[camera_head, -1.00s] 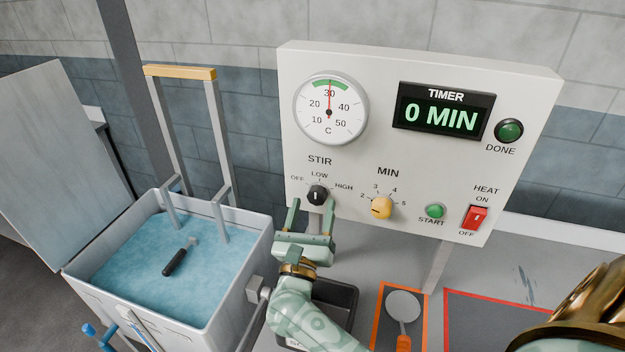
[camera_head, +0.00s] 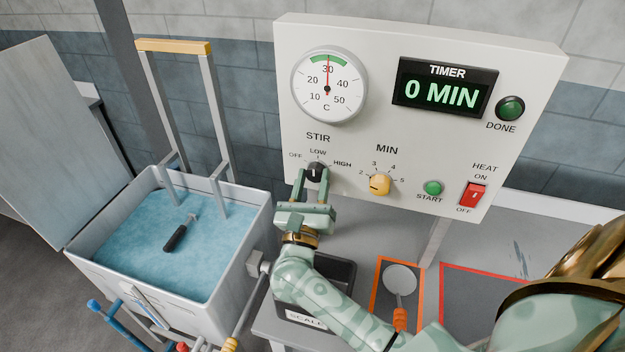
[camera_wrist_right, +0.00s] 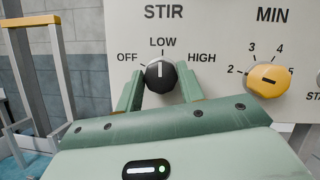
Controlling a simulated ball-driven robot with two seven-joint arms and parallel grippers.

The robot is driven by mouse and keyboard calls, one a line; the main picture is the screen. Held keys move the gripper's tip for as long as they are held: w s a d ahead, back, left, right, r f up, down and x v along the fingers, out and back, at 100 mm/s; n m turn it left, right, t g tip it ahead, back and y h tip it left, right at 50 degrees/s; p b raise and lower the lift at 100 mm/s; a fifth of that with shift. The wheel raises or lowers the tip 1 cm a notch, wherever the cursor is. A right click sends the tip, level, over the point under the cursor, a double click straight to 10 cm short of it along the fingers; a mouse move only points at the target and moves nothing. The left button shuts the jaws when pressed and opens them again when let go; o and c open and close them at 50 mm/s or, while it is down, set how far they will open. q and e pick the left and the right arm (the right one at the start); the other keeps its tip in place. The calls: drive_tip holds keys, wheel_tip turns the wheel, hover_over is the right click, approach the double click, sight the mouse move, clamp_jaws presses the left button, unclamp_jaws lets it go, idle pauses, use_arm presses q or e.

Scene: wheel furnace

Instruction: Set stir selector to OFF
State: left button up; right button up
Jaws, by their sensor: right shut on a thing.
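The black stir selector knob (camera_head: 316,172) is on the white control panel (camera_head: 300,100), under STIR with OFF, LOW and HIGH marks. It also shows in the right wrist view (camera_wrist_right: 160,75), where its white pointer line stands upright, toward LOW. My right gripper (camera_head: 313,180) comes up from below with one finger on each side of the knob. In the right wrist view my right gripper (camera_wrist_right: 160,88) is shut on the knob's sides; the fingers hide parts of its edges. My left gripper is not in view.
A yellow MIN knob (camera_head: 380,184), green START button (camera_head: 432,188) and red HEAT switch (camera_head: 473,195) sit to the right on the panel. A timer (camera_head: 445,88) reads 0 MIN. A water-filled tank (camera_head: 240,260) stands left. A ladle (camera_head: 400,282) lies below on an orange-edged mat.

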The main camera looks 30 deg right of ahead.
drive_tip(key=shift+r+n+y+p, duration=0.15)
drive_tip(key=shift+n+y+p, duration=0.35)
drive_tip(key=shift+n, duration=0.3)
drive_tip(key=n+y+p, duration=0.1)
drive_tip(key=n+p, duration=0.3)
drive_tip(key=n+y+p, duration=0.2)
drive_tip(key=n+p, duration=0.1)
drive_tip(key=n, duration=0.1)
drive_tip(key=n+t+y+p, duration=0.1)
drive_tip(key=n+y+p, duration=0.1)
drive_tip(key=n+p, duration=0.2)
drive_tip(key=shift+s+d+r+p, duration=0.1)
drive_tip(key=shift+r+p, duration=0.1)
drive_tip(key=shift+p, duration=0.15)
drive_tip(key=shift+f+n+y+p, duration=0.2)
drive_tip(key=shift+n+y+p, duration=0.1)
drive_tip(key=shift+n+p, duration=1)
drive_tip(key=o, duration=1)
drive_tip(key=b+v, duration=0.1)
drive_tip(key=v, duration=0.4)
drive_tip(key=b+v, duration=0.1)
drive_tip(key=v, duration=0.5)
drive_tip(key=b+v, duration=0.1)
drive_tip(key=v, duration=0.4)
drive_tip(key=shift+s+r, duration=0.15)
drive_tip(key=shift+r, duration=0.1)
